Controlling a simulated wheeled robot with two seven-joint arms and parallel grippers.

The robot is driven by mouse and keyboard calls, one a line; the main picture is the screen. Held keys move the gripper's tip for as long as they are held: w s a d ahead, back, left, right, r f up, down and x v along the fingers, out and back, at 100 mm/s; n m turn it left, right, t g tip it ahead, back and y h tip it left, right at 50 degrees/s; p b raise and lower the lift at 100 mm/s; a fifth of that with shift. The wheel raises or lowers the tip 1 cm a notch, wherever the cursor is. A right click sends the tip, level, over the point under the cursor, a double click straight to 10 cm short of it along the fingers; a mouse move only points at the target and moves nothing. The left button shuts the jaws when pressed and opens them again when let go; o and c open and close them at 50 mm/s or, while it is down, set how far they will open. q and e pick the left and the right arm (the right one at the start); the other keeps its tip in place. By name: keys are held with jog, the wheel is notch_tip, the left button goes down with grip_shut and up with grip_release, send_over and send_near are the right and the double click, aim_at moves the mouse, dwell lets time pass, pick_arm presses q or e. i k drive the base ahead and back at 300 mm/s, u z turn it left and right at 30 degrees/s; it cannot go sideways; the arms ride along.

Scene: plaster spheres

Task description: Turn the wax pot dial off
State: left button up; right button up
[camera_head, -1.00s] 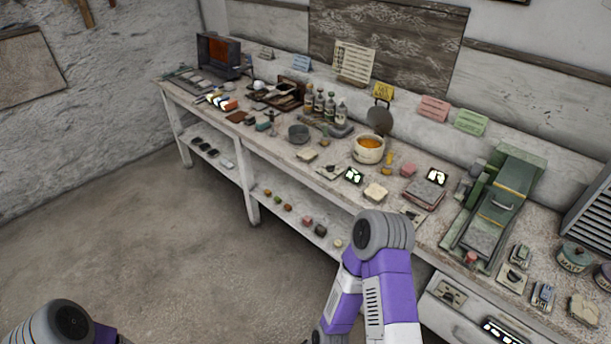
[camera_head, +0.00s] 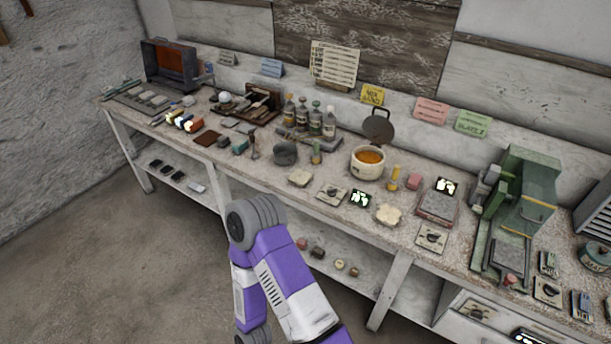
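The wax pot (camera_head: 368,162) is a cream pot of orange wax, standing on the workbench right of centre with its round dark lid raised behind it. A small plate with a dark knob (camera_head: 332,194) lies in front of the pot to the left. A similar plate (camera_head: 431,238) lies farther right, near the bench's front edge. I cannot tell which one is the wax pot's dial, or its setting. One purple and white arm of mine rises in front of the bench. Neither gripper shows.
A small lit display (camera_head: 360,198) and a pale slab (camera_head: 388,215) lie before the pot. Bottles (camera_head: 316,119) stand to its left, and a green machine (camera_head: 516,205) stands to the right. A lower shelf (camera_head: 345,275) holds small items. Open floor lies at left.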

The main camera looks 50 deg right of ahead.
aim_at(332, 192)
jog(key=z, duration=0.6)
jog(key=i, duration=0.8)
jog(key=z, duration=0.9)
